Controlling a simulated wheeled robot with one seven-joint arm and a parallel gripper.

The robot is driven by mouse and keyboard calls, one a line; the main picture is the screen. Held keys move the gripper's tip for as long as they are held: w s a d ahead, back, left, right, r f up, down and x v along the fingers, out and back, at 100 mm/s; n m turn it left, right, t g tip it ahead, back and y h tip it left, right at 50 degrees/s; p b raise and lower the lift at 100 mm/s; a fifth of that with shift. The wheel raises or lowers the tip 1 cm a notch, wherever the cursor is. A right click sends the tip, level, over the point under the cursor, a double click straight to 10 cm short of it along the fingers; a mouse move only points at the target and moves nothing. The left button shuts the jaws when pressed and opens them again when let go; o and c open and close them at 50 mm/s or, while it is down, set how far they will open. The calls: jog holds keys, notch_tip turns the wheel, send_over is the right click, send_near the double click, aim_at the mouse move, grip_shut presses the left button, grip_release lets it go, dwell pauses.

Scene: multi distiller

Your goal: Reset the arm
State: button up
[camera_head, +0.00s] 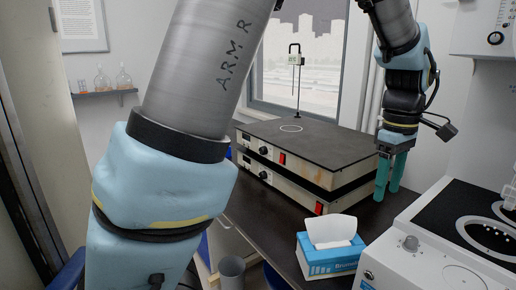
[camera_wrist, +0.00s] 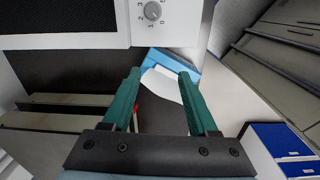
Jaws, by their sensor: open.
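My gripper (camera_head: 388,178) has teal fingers and hangs pointing down over the dark bench, right of the stacked hotplates. In the wrist view my gripper (camera_wrist: 160,92) has its two fingers apart with nothing held between them. The blue tissue box (camera_wrist: 158,58) shows beyond the fingertips there, with its white tissue (camera_wrist: 165,83) partly between the fingers. My arm, marked ARM R, fills the left of the head view and hides part of the room.
Two stacked hotplates (camera_head: 310,150) stand left of my gripper, with a rod stand behind. A white machine with a dial (camera_head: 410,243) is close on the right. The tissue box (camera_head: 330,258) sits at the bench's front edge. A grey bin (camera_head: 231,272) stands below.

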jog(key=w+a+f+m+t, duration=0.1)
jog(key=w+a+f+m, duration=0.2)
jog(key=a, duration=1)
jog(key=w+a+f+m, duration=0.1)
jog(key=w+a+f, duration=0.3)
jog(key=a, duration=0.9)
jog(key=s+a+f+m, duration=0.1)
jog(key=s+a+m, duration=0.2)
jog(key=a, duration=0.7)
jog(key=shift+t, duration=0.3)
jog(key=shift+a+f, duration=0.1)
